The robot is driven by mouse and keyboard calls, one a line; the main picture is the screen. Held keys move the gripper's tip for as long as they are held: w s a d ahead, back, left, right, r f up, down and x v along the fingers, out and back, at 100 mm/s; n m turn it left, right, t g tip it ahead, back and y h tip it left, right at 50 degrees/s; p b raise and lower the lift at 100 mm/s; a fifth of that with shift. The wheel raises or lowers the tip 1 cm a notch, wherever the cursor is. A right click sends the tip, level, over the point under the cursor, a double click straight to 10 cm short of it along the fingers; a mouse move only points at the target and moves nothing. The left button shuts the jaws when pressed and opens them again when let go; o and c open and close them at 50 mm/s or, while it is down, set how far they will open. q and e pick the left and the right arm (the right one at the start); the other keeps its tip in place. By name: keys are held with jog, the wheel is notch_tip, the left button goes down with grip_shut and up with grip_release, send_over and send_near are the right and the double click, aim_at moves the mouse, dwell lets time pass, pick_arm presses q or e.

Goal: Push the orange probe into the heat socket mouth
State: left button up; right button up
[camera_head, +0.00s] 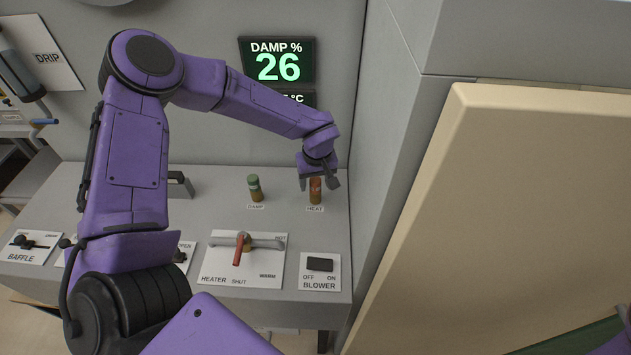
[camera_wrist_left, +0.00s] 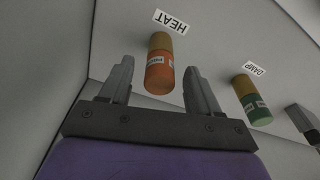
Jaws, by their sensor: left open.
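The orange probe (camera_head: 315,185) stands upright at the HEAT label on the grey bench. It has an orange upper part and a brass-coloured lower part. The wrist view shows the probe (camera_wrist_left: 160,72) with a white label on it, between the fingers. My left gripper (camera_head: 319,184) is open, one finger on each side of the probe, with gaps visible on both sides in the wrist view (camera_wrist_left: 159,66). The heat socket mouth is not clearly seen; I cannot tell how deep the probe sits. My right gripper is out of view.
A green probe (camera_head: 254,188) stands at the DAMP label to the left. In front are the heater lever (camera_head: 240,250) and the blower switch (camera_head: 320,264). A wall (camera_head: 385,150) rises close on the right. A display (camera_head: 277,62) reads damp 26 percent.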

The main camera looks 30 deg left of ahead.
aim_at(317, 194)
pick_arm(q)
notch_tip(317, 194, up, 10)
jog(key=d+b, duration=0.1)
jog(key=shift+s+b, duration=0.3)
jog(key=shift+s, duration=0.15)
jog(key=shift+f, duration=0.1)
